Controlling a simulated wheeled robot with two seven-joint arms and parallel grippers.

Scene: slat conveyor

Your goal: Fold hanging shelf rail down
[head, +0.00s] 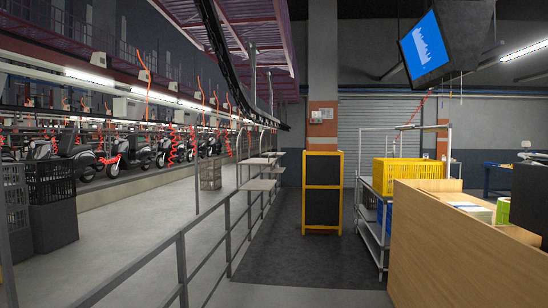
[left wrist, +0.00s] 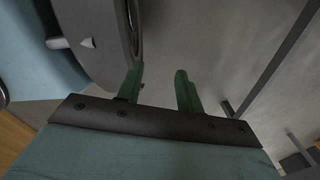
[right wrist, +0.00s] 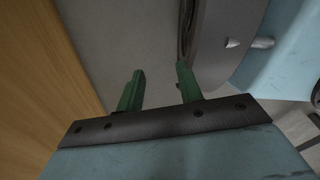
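Small hanging shelves (head: 262,172) show in the head view, left of centre, in several tiers beyond the grey railing. They hang from hooked metal rods under a dark overhead track (head: 225,62). I cannot tell which bar is the shelf rail to fold. My left gripper (left wrist: 160,83) shows in the left wrist view with its two green fingers apart and nothing between them. My right gripper (right wrist: 160,80) shows in the right wrist view, also with its fingers apart and empty. Neither gripper is in the head view, and both are away from the shelves.
A grey railing (head: 181,262) runs along the left of the dark floor mat (head: 310,255). A black board in a yellow frame (head: 322,192) stands ahead. A cart with a yellow crate (head: 405,173) and a wooden desk (head: 440,245) are on the right. The aisle between is clear.

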